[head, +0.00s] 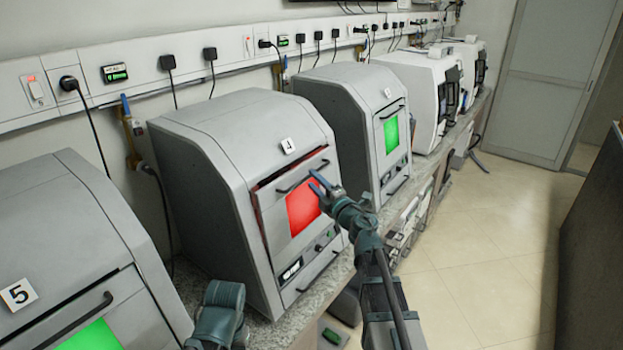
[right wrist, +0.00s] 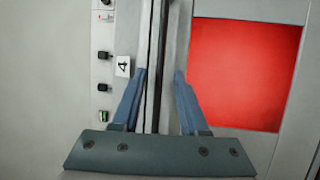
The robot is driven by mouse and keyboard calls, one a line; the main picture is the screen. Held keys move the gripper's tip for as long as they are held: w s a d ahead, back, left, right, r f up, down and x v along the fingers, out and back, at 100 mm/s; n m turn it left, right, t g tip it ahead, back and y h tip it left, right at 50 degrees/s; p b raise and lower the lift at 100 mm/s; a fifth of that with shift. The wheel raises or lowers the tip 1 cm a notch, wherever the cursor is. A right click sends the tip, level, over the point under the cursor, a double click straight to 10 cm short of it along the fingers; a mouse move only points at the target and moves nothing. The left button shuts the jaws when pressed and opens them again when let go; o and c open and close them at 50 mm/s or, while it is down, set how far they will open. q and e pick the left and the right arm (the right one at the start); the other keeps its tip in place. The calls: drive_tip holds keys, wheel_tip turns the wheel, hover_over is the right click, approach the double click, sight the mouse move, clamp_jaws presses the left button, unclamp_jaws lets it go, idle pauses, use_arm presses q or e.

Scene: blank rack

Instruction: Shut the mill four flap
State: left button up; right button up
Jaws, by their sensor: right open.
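Mill four (head: 205,150) is a grey machine with a "4" label (head: 288,146) on its front. Its flap (head: 268,218) has a red window (head: 303,207) and a dark bar handle (head: 292,182). The flap stands slightly ajar, with a narrow gap along its top edge. My right gripper (head: 317,183) is open and empty in front of the flap, near the handle's right end. In the right wrist view, its blue fingers (right wrist: 160,80) lie either side of a dark upright line; I cannot tell whether they touch anything. Part of my left arm shows at the bottom, without visible fingers.
Mill five (head: 60,250), with a green window, stands at near left. Another grey mill (head: 345,110) with a green window stands behind mill four, and white machines (head: 420,90) stand farther along the counter. The floor (head: 490,260) on the right is clear.

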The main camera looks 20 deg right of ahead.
drive_tip(key=shift+x, duration=1)
clamp_jaws()
idle(0.8)
